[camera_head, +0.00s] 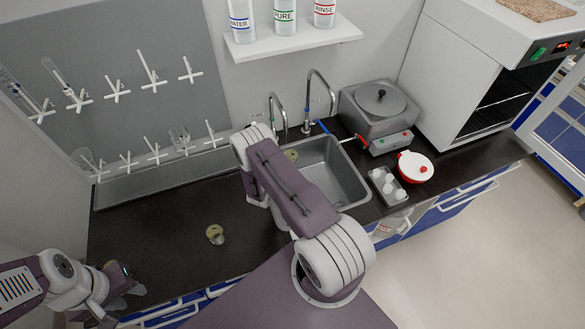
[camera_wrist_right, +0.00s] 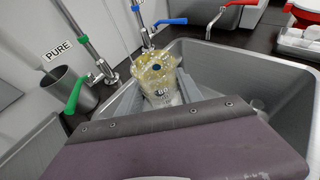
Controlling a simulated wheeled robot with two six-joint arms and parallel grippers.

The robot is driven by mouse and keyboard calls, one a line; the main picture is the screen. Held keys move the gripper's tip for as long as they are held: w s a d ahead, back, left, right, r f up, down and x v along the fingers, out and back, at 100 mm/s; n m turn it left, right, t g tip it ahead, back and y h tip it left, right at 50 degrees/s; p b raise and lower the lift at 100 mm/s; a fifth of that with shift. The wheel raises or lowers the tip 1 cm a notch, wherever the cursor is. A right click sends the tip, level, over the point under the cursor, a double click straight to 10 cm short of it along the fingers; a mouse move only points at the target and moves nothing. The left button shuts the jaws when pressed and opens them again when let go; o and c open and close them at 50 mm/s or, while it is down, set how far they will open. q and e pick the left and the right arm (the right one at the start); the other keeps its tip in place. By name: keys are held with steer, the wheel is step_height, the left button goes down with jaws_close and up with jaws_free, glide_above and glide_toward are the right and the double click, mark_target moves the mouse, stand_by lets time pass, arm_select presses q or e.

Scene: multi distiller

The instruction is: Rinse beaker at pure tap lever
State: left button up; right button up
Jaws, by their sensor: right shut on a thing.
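My right gripper (camera_wrist_right: 160,91) is shut on a clear glass beaker (camera_wrist_right: 158,70) with yellowish contents or tint, held over the sink. A blue lever (camera_wrist_right: 171,21) is just behind the beaker. My left gripper (camera_head: 122,287) is low at the left over the counter's front edge; its fingers are too unclear to tell.
The steel sink (camera_head: 345,180) has tall faucets (camera_head: 312,92) at its back. A red lever (camera_wrist_right: 222,18) is further right.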

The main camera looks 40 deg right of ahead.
mark_target(287, 154)
steer(key=shift+w+d+f+b, duration=0.1)
steer(key=shift+w+d+b, duration=0.15)
steer(key=shift+w, duration=0.4)
steer(key=shift+w+d+b, duration=0.1)
steer(key=shift+w+b, duration=0.25)
steer(key=shift+w, duration=0.25)
steer(key=shift+w+d+b, duration=0.25)
steer(key=shift+w+b, duration=0.05)
steer(key=shift+w, duration=0.45)
steer(key=shift+a, duration=0.1)
stand_by(3.5)
steer(key=shift+s+a+r, duration=0.1)
steer(key=shift+s+r, duration=0.15)
steer(key=shift+s, duration=0.15)
steer(key=s+a+p, duration=0.2)
steer(key=s+p, duration=0.1)
steer(key=s, duration=0.3)
steer(key=shift+f, duration=0.15)
